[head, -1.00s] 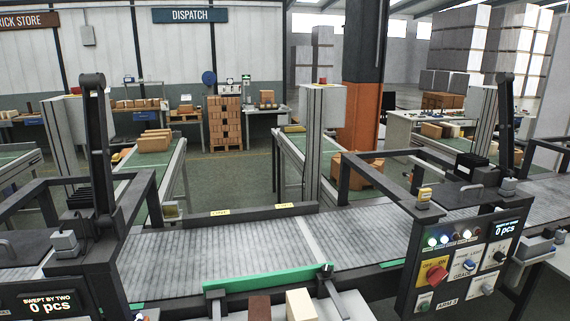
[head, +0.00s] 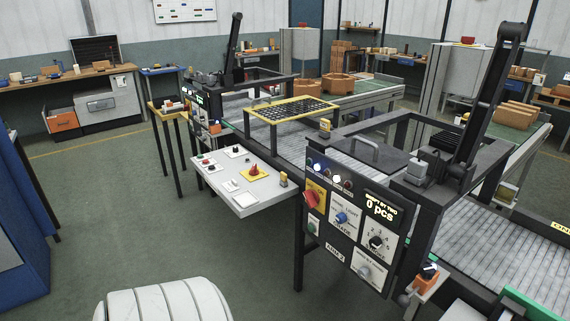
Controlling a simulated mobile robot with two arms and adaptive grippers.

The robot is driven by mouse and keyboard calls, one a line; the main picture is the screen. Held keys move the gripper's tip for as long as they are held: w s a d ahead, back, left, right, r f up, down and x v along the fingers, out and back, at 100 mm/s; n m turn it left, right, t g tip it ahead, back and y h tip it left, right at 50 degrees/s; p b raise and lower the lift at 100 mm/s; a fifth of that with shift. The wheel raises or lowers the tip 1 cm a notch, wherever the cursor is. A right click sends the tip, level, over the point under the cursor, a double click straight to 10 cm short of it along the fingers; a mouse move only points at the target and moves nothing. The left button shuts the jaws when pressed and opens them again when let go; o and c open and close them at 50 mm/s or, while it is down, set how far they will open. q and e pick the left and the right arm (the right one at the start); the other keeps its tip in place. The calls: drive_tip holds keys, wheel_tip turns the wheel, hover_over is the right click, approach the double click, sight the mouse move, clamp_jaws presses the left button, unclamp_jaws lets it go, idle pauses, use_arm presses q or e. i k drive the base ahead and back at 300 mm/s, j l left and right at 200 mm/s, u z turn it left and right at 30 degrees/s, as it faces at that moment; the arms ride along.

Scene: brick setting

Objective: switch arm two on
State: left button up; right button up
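The arm two control panel (head: 352,232) hangs on the front of the conveyor frame, right of centre in the head view, with an "ARM 2" label. A red rotary switch (head: 312,199) sits on a yellow plate at its left edge; I cannot read which way it points. A blue knob (head: 341,218), a black knob (head: 376,242) and a grey knob (head: 364,270) are beside and below it. A row of small lamps (head: 322,169) runs along the top. The display (head: 380,208) reads 0 pcs. Arm two's black post (head: 490,90) stands upright behind. Neither gripper shows.
A white side table (head: 238,180) with small switches and a red knob on yellow stands left of the panel. Another arm station (head: 205,105) is farther back. A blue cabinet (head: 20,200) stands at the left edge. Green floor (head: 120,220) in front is open.

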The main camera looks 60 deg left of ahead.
sight(312, 197)
drive_tip(key=k+l+u, duration=0.1)
drive_tip(key=u, duration=1.55)
drive_tip(key=i+j+z, duration=0.15)
drive_tip(key=z, duration=0.25)
drive_tip(key=i+j+z, duration=0.15)
drive_tip(key=z, duration=0.25)
drive_tip(key=i+j+z, duration=0.1)
drive_tip(key=j+z, duration=0.15)
drive_tip(key=z, duration=0.15)
drive_tip(key=j+z, duration=0.25)
drive_tip(key=z, duration=0.15)
